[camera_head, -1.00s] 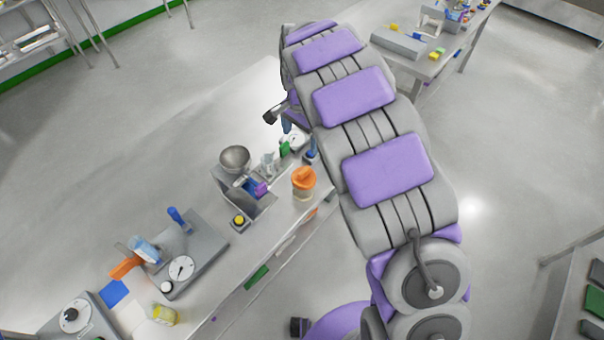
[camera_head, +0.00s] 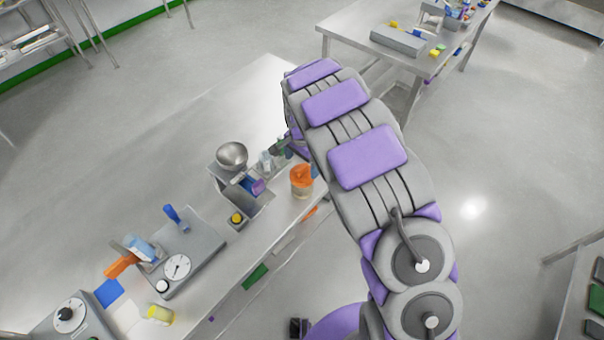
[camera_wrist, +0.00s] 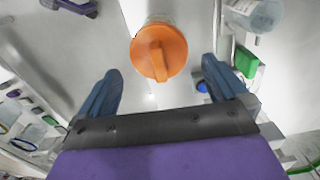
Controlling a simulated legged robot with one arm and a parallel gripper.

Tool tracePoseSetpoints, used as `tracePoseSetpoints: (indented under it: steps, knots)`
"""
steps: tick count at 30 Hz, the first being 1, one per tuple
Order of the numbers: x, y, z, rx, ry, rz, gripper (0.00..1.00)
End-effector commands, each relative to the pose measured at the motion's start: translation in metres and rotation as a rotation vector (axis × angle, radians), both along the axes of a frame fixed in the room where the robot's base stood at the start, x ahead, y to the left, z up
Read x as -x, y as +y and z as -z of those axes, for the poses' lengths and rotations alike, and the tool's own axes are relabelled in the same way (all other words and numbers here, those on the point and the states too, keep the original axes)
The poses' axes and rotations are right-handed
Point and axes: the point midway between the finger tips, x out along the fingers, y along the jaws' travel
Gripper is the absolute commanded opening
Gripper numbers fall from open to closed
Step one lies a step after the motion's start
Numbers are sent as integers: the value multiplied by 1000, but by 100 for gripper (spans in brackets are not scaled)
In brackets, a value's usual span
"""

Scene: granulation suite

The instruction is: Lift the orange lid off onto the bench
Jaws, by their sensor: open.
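The orange lid (camera_wrist: 159,52) sits on a clear jar (camera_wrist: 155,20) on the bench. In the wrist view it is beyond and between my gripper's open fingers, with a raised bar across its top. In the head view the orange lid (camera_head: 302,174) is near the bench's right edge, just left of my arm. My gripper (camera_wrist: 168,88) is open and empty, apart from the lid. In the head view my arm mostly hides the gripper.
A steel bowl on a grey device (camera_head: 232,155) stands left of the jar. A clear beaker (camera_wrist: 255,14) and a green block (camera_wrist: 245,62) are right of the lid in the wrist view. A dial scale (camera_head: 178,267) is farther along the bench. The bench's left part is clear.

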Motion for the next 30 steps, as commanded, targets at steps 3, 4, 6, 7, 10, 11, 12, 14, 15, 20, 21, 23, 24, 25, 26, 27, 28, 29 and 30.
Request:
tracePoseSetpoints:
  steps: [3, 4, 6, 7, 10, 11, 12, 14, 15, 20, 21, 23, 24, 25, 26, 27, 28, 29, 30]
  knots:
    - [0, -2, 22, 2, 6, 1, 100]
    - [0, -2, 27, 3, 8, 0, 100]
    - [1, -1, 35, 3, 8, 0, 100]
    - [1, -1, 37, 3, 7, 0, 100]
    - [0, -1, 39, 3, 4, 0, 100]
    - [0, -1, 38, 2, 3, 0, 100]
    - [0, -1, 38, 2, 3, 0, 100]
    - [0, -1, 38, 2, 3, 0, 100]
    - [0, -1, 38, 2, 3, 0, 97]
    - [0, -2, 37, 1, 3, 0, 82]
    - [0, -2, 37, 1, 3, 0, 78]
    - [0, -2, 37, 2, 3, 0, 72]
    - [0, -2, 37, 2, 3, 0, 68]
    - [0, -2, 37, 2, 3, 0, 66]
    - [0, -2, 37, 2, 3, 0, 63]
    - [0, -2, 37, 2, 3, 0, 59]
    - [0, -2, 37, 2, 3, 0, 56]
    - [0, -2, 37, 2, 3, 0, 54]
    - [0, -1, 37, 2, 3, 0, 54]
